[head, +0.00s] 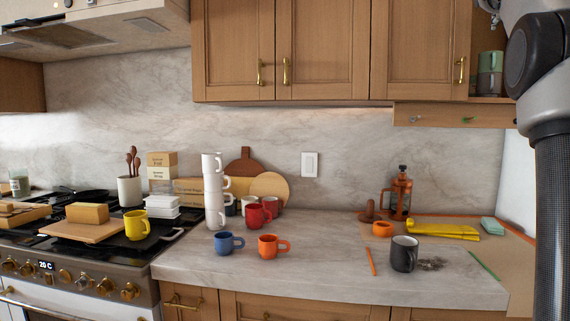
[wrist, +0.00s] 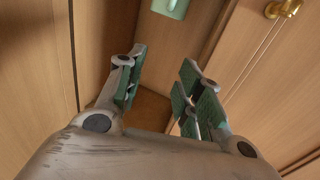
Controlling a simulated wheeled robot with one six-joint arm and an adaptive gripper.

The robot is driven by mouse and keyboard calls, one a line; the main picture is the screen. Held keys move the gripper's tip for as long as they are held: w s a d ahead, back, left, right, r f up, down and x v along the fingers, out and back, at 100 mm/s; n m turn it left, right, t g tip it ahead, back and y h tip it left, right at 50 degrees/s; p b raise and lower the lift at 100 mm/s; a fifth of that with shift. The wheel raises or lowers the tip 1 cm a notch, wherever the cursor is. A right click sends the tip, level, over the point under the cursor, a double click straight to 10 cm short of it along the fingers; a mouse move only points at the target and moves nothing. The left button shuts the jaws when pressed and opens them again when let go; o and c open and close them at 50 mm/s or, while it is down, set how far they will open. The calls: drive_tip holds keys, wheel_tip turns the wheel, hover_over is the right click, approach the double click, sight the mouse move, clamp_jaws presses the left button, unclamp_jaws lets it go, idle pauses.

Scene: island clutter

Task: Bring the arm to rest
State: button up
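My gripper (wrist: 163,72) shows in the wrist view with its green-padded fingers apart and nothing between them. Wooden cabinet panels fill the view behind it, with a brass knob or handle (wrist: 283,8) at the top right. A pale green object (wrist: 170,7) is cut off by the top edge, beyond the fingertips.
A marble counter (head: 330,270) holds a dark grey mug (head: 404,254), an orange mug (head: 270,246), a blue mug (head: 228,244), a white mug stack (head: 214,190) and a French press (head: 401,192). Stacked mugs (head: 490,74) stand in an open upper shelf beside my arm.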

drive_tip(key=s+a+f+n+g+y, duration=0.1)
drive_tip(key=a+f+g+y, duration=0.15)
drive_tip(key=f, duration=1.05)
drive_tip(key=s+a+f+g+y, duration=0.1)
drive_tip(key=a+f+g+y, duration=0.15)
drive_tip(key=f, duration=0.95)
drive_tip(key=s+a+f+n+g+y, duration=0.5)
drive_tip(key=s+a+f, duration=2.4)
drive_tip(key=s, duration=0.4)
drive_tip(key=shift+s+a+f+n+g, duration=0.2)
drive_tip(key=shift+a+f+n+g, duration=0.2)
drive_tip(key=shift+f, duration=0.45)
drive_tip(key=shift+d, duration=0.1)
